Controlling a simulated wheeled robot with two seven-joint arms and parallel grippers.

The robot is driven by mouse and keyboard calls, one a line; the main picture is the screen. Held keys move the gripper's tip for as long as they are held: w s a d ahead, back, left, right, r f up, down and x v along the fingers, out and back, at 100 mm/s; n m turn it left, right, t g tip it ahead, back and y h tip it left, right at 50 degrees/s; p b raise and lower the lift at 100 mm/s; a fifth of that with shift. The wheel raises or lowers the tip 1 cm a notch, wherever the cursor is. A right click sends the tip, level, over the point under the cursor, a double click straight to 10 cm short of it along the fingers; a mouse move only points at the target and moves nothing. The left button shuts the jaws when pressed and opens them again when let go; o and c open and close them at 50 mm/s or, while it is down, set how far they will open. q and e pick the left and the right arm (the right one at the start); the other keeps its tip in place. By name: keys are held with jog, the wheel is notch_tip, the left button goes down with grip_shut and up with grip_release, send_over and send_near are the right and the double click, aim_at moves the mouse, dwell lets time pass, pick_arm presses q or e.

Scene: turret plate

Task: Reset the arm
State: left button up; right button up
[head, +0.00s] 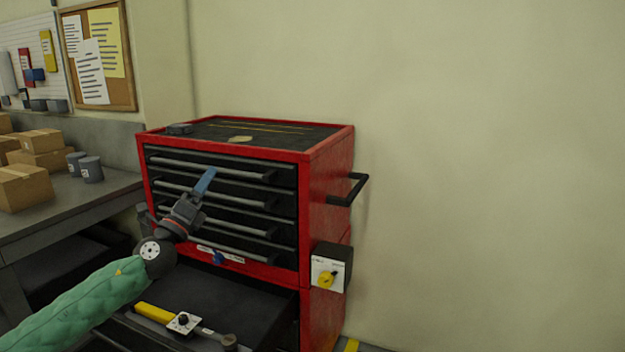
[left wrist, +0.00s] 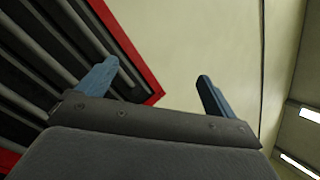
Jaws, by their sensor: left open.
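My left gripper (head: 206,182) is raised in front of the closed upper drawers of a red tool chest (head: 330,155). Its blue fingers point up in the head view. In the left wrist view the two fingers of my left gripper (left wrist: 155,85) stand wide apart with nothing between them. The chest's drawer fronts and red edge (left wrist: 130,45) show behind the left finger there. My left arm, in a green sleeve, comes in from the lower left. My right gripper is in neither view.
A lower drawer (head: 235,297) stands open beneath my gripper, holding a yellow-handled tool (head: 156,313). A black side handle (head: 347,190) and a box with a yellow knob (head: 328,279) stick out from the chest's right side. A workbench (head: 75,208) with cardboard boxes (head: 25,187) stands left.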

pick_arm(q)
jog(key=s+f+n+g+y+p, duration=0.1)
jog(key=s+f+n+g+y, duration=0.5)
jog(key=f+n, duration=0.5)
jog(key=s+f+n+g+y+p, duration=0.2)
jog(key=s+f+n+g+y, duration=0.15)
jog(key=f+n+y, duration=0.8)
jog(key=s+d+f+n+g+h+p, duration=0.1)
jog(key=s+d+f+n+g+h, duration=0.1)
jog(key=s+f, duration=0.5)
jog(key=s+d+f+n+g+h+p, duration=0.2)
jog(key=s+f, duration=0.6)
jog(key=s, duration=1.2)
jog(key=s+d+f+n+g+h+p, duration=0.2)
jog(key=s+d+f+g+h, duration=0.4)
jog(key=s+d, duration=0.3)
jog(key=s+f, duration=0.1)
jog(key=s, duration=0.3)
jog(key=shift+s+f, duration=0.3)
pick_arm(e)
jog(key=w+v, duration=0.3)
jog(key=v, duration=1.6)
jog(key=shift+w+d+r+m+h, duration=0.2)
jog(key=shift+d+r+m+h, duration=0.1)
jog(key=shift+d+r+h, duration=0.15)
pick_arm(q)
jog(key=shift+g, duration=0.25)
